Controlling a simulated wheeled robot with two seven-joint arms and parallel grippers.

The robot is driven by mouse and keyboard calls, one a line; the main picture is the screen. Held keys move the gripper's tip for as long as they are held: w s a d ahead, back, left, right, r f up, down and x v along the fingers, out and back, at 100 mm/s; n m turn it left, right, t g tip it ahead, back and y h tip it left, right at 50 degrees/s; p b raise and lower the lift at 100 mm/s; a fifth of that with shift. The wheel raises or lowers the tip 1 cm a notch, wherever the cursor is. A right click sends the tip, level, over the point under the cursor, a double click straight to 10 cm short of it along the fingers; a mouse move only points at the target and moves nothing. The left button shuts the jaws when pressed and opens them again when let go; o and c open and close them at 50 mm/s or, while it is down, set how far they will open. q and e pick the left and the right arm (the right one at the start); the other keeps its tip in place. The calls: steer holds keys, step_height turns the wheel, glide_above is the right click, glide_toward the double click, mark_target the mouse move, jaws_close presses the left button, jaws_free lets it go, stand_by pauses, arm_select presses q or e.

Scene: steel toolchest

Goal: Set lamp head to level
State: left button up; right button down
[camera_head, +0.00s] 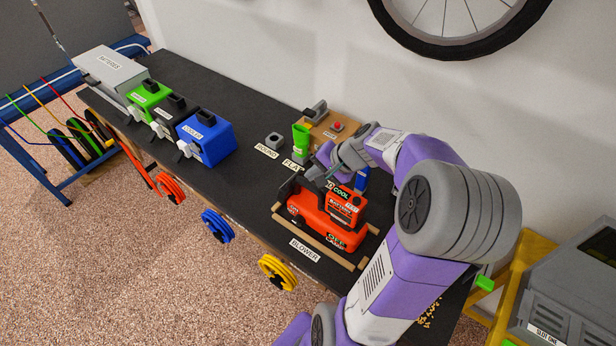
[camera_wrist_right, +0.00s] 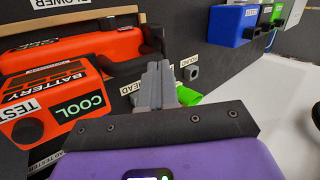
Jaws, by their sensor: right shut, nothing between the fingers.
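I cannot make out for certain which part is the lamp head. My right gripper (camera_head: 322,170) is shut and empty, above the back of the orange blower (camera_head: 312,212). In the right wrist view, the shut grey fingers (camera_wrist_right: 158,85) stand between the orange battery (camera_wrist_right: 45,105), marked COOL and TEST, and a bright green piece (camera_wrist_right: 187,96). The green piece is partly hidden by the fingers, so I cannot tell whether they touch it. In the head view, a green block (camera_head: 300,139) stands behind the gripper, by the FLAT label. My left gripper is out of view.
The dark bench (camera_head: 240,185) carries a blue box (camera_head: 214,138), a green box (camera_head: 149,94) and a grey batteries box (camera_head: 108,72) at left. A wooden board with a red button (camera_head: 337,126) stands near the wall. The bench middle is clear.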

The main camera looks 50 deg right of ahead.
steer(key=b, duration=0.2)
glide_toward(292, 184)
steer(key=w+a+f, duration=0.2)
steer(key=shift+w+a+f, duration=0.15)
steer(key=shift+w+a, duration=0.05)
steer(key=shift+a, duration=0.2)
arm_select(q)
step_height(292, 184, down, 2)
